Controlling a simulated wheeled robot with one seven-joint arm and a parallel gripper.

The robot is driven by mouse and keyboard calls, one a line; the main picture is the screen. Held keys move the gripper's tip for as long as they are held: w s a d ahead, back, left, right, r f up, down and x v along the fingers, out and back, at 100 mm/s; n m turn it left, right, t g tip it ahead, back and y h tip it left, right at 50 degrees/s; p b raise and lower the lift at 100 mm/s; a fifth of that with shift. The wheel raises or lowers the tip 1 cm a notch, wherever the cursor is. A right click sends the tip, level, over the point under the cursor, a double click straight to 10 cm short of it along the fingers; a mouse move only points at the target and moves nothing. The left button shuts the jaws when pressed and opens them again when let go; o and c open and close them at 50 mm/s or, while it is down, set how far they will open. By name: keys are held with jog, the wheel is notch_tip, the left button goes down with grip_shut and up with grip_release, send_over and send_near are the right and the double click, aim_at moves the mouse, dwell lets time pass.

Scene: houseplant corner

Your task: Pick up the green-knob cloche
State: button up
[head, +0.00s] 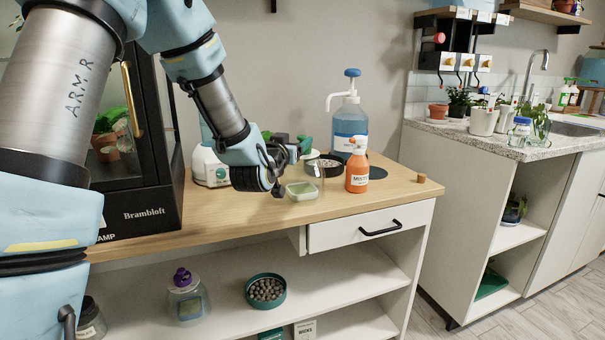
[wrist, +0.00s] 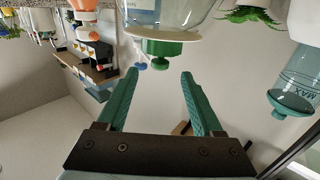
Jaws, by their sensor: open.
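The green-knob cloche (wrist: 175,14) shows upside down at the top of the wrist view, as clear glass with a pale disc and a green knob (wrist: 161,48). Its knob lies in line with the gap between my fingers, just beyond their tips. My gripper (wrist: 159,74) is open and empty, with a green finger on each side of the gap. In the head view my gripper (head: 296,146) is above the wooden counter, close to the cloche's glass (head: 317,182). My gripper and wrist partly cover that area, and the knob is hard to tell apart there.
An orange bottle (head: 357,172) and a blue pump bottle (head: 350,122) stand right of my gripper. A dark glass cabinet (head: 150,190) stands left. A purple-knob cloche (head: 187,298) is on the lower shelf.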

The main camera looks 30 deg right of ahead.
aim_at(300, 137)
jog(key=shift+p+x, duration=0.6)
jog(key=shift+x, duration=2)
grip_shut()
jog(key=shift+r, duration=0.15)
